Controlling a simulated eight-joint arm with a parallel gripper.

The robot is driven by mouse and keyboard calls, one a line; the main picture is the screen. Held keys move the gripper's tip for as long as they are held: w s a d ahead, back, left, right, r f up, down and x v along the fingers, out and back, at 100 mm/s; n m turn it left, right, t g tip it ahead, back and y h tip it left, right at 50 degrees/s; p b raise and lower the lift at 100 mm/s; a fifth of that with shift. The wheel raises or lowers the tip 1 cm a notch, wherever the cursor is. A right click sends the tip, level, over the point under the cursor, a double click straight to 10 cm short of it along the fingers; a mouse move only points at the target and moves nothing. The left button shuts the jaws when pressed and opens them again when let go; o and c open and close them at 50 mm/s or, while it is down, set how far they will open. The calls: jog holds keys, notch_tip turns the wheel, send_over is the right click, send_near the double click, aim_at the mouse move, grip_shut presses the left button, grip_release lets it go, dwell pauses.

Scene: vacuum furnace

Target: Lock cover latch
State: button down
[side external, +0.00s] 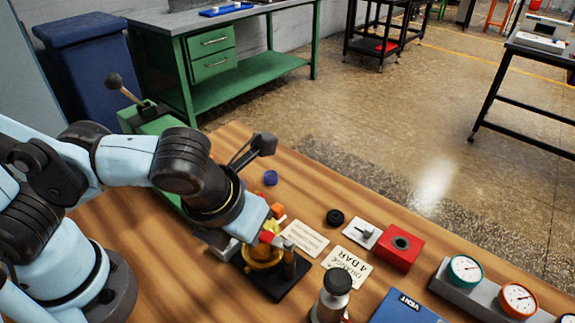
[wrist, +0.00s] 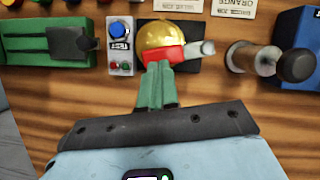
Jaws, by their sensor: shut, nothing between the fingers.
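A gold dome-shaped cover (wrist: 163,36) sits on a dark base plate (wrist: 201,60); the cover (side external: 262,258) is partly hidden by my arm in the side view. A red piece (wrist: 160,54), which looks like the cover latch, lies across the near edge of the dome; it also shows in the side view (side external: 266,237). A pale grey cylinder (wrist: 196,49) stands at the right end of the red piece. My gripper (wrist: 158,66) has its green fingers shut together at the near side of the red piece, empty. I cannot tell whether they touch it.
A button box (wrist: 120,47) with a blue button stands left of the cover, beside a green machine (wrist: 50,52). A metal cylinder with a dark knob (wrist: 258,60) stands right. A red block (side external: 399,249), gauges (side external: 466,268) and a blue VENT box (side external: 404,308) lie farther right.

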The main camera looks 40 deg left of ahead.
jog(key=v, duration=1.2)
dwell(0.3)
